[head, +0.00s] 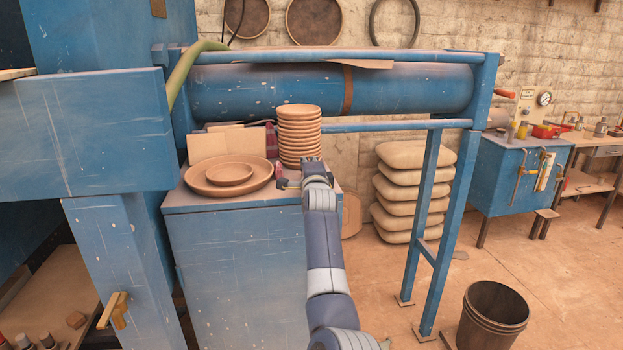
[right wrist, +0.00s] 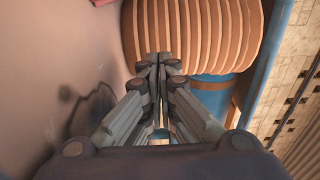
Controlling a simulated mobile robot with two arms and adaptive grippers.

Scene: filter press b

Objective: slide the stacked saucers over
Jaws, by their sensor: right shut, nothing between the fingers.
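A tall stack of brown saucers (head: 299,135) stands upright near the right end of the blue cabinet's top (head: 220,205). My right gripper (head: 288,184) is low in front of the stack, its arm reaching in from below. In the right wrist view the shut, empty fingers (right wrist: 160,62) point at the stack's side (right wrist: 195,30), very close to it. I cannot tell whether they touch it. The picture there is turned, so the stack lies sideways. My left gripper is out of view.
A large brown plate (head: 205,187) with a smaller dish (head: 230,174) on it sits left of the stack. Pale boards (head: 230,143) and a dark red checked cloth (head: 271,140) are behind. A blue rail (head: 395,125) runs behind the stack; a blue cylinder (head: 420,88) is above.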

